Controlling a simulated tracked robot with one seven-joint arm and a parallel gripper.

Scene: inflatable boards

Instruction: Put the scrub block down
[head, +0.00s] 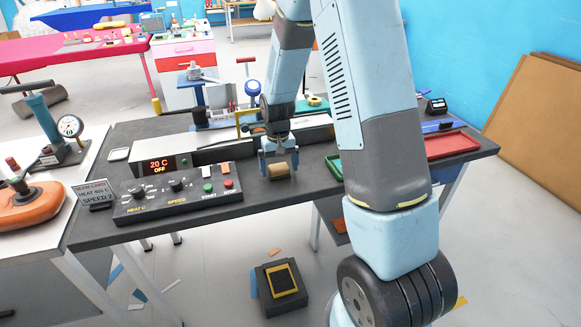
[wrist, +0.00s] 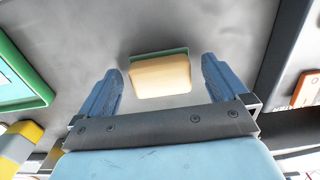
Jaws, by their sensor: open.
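The scrub block (head: 279,171) is a small tan block on the dark bench top, just right of the control panel. In the wrist view the scrub block (wrist: 160,78) shows a cream body with a green layer along its far edge. My gripper (head: 280,163) is low over the bench with its fingers on either side of the block. In the wrist view my gripper (wrist: 161,66) is open, with a visible gap between each finger and the block. The block appears to rest on the bench; its underside is hidden.
The control panel (head: 178,195) with knobs and buttons lies left of the gripper. A green-rimmed tray (head: 334,166) and a red tray (head: 452,145) lie to the right, partly behind my arm. A display box (head: 160,165) stands behind the panel. Bare bench lies in front of the block.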

